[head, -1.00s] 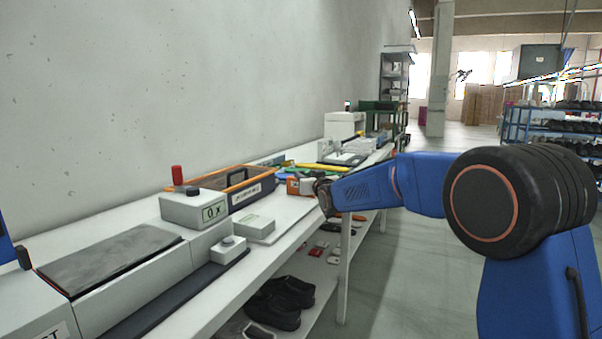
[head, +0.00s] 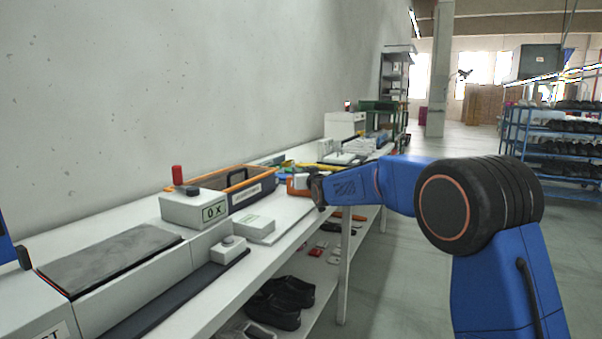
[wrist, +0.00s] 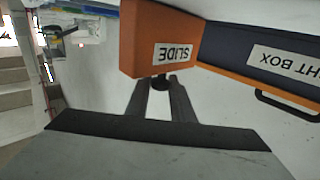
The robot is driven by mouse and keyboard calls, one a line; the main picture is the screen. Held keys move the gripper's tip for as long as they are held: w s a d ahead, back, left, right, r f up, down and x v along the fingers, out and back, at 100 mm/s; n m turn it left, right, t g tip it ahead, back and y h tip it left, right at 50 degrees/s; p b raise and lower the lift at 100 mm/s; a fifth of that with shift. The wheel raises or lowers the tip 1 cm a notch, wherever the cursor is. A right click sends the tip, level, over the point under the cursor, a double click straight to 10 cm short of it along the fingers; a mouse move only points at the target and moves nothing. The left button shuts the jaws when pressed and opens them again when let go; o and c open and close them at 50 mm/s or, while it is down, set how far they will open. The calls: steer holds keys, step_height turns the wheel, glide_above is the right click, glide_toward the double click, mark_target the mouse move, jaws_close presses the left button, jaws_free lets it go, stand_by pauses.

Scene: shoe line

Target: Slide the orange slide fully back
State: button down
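The orange slide (head: 298,186) is on the bench top, and my gripper (head: 312,188) is right beside it at its right end. In the wrist view the orange slide (wrist: 150,35) appears upside down with a white SLIDE label. A small dark knob (wrist: 160,83) sticks out of its near face. My gripper (wrist: 159,85) shows there with its two fingers apart, one on either side of the knob. I cannot tell whether the fingers touch the knob. In the head view my wrist hides the fingertips and knob.
A dark light box (wrist: 255,45) with an orange edge and a handle stands beside the slide. It also shows in the head view (head: 250,192). Shoes (head: 280,300) lie on the lower shelf.

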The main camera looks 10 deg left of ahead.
steer(key=w, duration=0.2)
steer(key=w+d, duration=0.1)
steer(key=w, duration=0.1)
steer(key=w+d, duration=0.1)
steer(key=w, duration=0.1)
steer(key=shift+w+d, duration=0.1)
steer(key=shift+w+r, duration=0.1)
steer(key=shift+d, duration=0.1)
steer(key=c, duration=1.6)
jaws_free()
steer(key=shift+w, duration=0.1)
steer(key=v, duration=1.7)
steer(key=shift+d, duration=0.1)
